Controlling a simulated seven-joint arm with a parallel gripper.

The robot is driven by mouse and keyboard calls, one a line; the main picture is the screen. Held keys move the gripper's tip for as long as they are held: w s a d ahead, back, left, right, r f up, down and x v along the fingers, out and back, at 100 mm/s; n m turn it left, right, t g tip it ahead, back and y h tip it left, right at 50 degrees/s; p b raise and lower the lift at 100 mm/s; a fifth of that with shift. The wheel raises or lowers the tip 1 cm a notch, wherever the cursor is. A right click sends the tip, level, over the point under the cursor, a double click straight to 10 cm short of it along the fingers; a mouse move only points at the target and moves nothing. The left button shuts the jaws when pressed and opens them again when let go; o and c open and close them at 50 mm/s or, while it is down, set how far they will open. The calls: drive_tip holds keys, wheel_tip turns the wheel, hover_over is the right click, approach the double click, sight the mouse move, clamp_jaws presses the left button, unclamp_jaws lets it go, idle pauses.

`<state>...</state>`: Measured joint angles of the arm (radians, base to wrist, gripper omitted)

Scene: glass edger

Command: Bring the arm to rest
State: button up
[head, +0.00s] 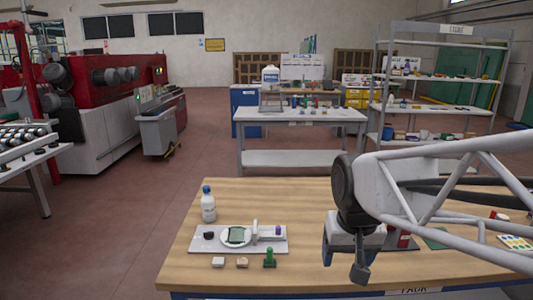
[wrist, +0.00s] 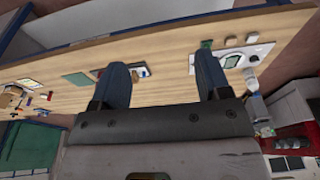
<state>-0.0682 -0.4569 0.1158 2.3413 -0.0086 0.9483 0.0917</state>
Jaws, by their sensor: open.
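My gripper (head: 343,268) hangs over the right part of the wooden bench (head: 320,205) in the head view, with my arm reaching in from the right. In the wrist view the two dark fingers of my gripper (wrist: 162,82) stand wide apart with nothing between them. The bench top lies beyond the fingers. The exact height of the fingers above the bench is hard to tell.
A pale board (head: 205,244) with a round dish (head: 236,236) lies left of my gripper. A white bottle (head: 208,207) stands behind it. A green stamp-like piece (head: 270,258) stands in front. Red and green items lie partly behind my gripper. The bench middle is clear.

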drive_tip(key=s+d+f, duration=0.3)
drive_tip(key=s, duration=0.8)
drive_tip(key=shift+f, duration=0.2)
